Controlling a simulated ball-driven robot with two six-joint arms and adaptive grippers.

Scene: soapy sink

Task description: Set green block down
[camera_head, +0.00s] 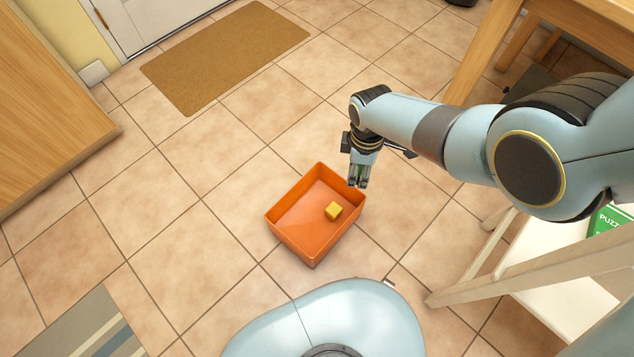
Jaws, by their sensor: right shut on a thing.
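My right gripper (358,180) points down at the upper right rim of an orange bin (290,236) that stands on the tiled floor. It is shut on the green block (358,173), of which only a small bit of green shows between the fingers. From this view I cannot tell how high the block is or whether it is over the bin or just outside its wall. My left gripper is not in view.
A yellow block (333,210) lies inside the bin, towards its right side. A brown doormat (225,55) lies at the back. A white chair (540,270) with a green box (608,219) stands at right, a wooden table (590,22) behind. Floor left of the bin is clear.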

